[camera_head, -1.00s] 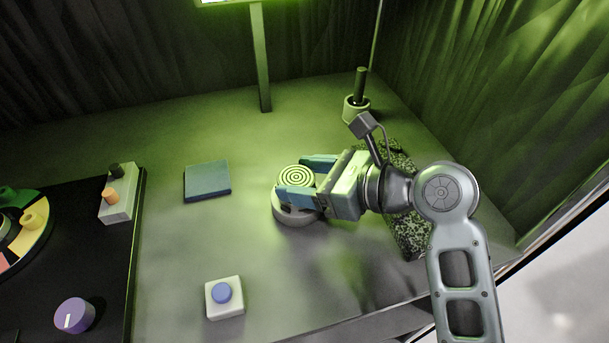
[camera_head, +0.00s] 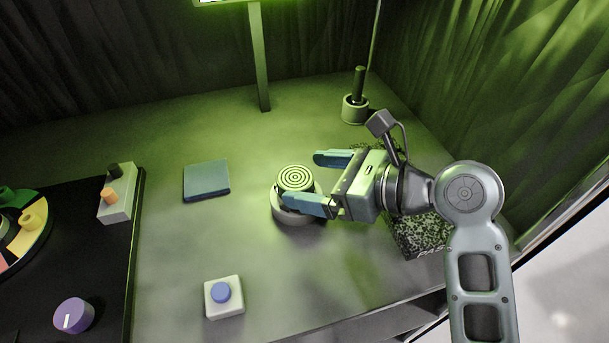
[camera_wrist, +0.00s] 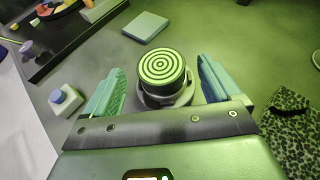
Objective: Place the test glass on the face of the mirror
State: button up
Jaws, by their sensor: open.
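A round piece with concentric light and dark rings on its top (camera_head: 296,178), which looks like the test glass, sits flat on a wider round grey base (camera_head: 298,215). It also shows in the wrist view (camera_wrist: 162,68), with its base (camera_wrist: 168,99) below. I cannot make out a separate mirror face; the rings cover the top. My gripper (camera_head: 303,178) is open, with blue fingers on either side of the ringed piece. In the wrist view there is a gap between the piece and each finger (camera_wrist: 160,75). Nothing is held.
A blue square pad (camera_head: 206,181) lies to the left. A white box with a blue button (camera_head: 222,293) stands at the front. A speckled cloth (camera_head: 418,236) lies under my arm. A pot with a dark rod (camera_head: 355,108) and a post (camera_head: 260,60) stand behind. A black panel (camera_head: 105,260) is at left.

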jog(key=v, duration=0.9)
jog(key=shift+s+d, duration=0.15)
jog(key=shift+d, duration=0.1)
